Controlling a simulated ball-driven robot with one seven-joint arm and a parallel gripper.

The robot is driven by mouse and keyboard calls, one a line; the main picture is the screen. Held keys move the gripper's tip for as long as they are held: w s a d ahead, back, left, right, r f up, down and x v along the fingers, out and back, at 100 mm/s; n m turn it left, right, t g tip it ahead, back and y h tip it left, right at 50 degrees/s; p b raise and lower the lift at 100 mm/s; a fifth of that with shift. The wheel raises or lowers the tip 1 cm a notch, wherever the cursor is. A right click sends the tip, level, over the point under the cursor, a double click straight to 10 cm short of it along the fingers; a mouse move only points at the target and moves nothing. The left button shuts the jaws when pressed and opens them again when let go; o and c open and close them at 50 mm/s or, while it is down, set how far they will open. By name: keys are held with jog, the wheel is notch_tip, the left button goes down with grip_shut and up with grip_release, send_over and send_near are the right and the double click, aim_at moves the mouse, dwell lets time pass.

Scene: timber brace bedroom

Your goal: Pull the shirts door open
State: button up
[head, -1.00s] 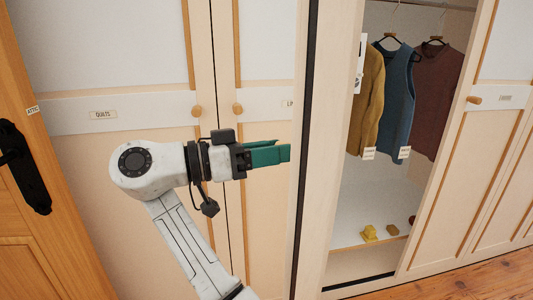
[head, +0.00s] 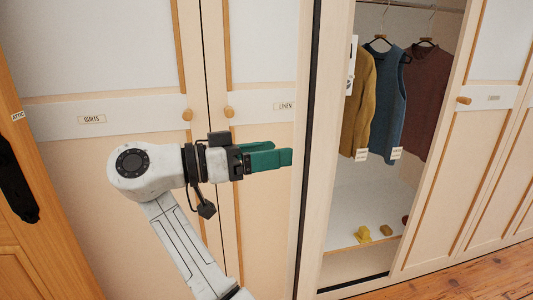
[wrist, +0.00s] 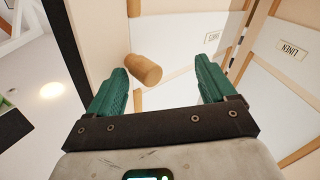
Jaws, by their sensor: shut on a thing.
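The shirts door (head: 333,150) stands swung open, seen nearly edge-on in the head view, with shirts hanging in the compartment to its right. My gripper (head: 288,157) reaches rightward to the door from its left, with green fingers. In the wrist view, a round wooden knob (wrist: 143,68) is between the fingers of my gripper (wrist: 160,72), nearer the left one. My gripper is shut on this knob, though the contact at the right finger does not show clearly. The knob is hidden in the head view. A shirts label (wrist: 212,37) shows beyond.
The quilts door (head: 100,190) and linen door (head: 265,200) are shut, with knobs on their adjoining edges. Mustard, blue and dark red tops (head: 427,100) hang inside. Small yellow items (head: 363,234) lie on the compartment floor. Bare wooden floor (head: 490,275) is at lower right.

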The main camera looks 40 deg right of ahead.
jog(key=b+v, duration=0.1)
jog(key=v, duration=0.9)
jog(key=shift+w+a, duration=0.2)
jog(key=shift+a, duration=0.15)
jog(key=shift+c, duration=0.6)
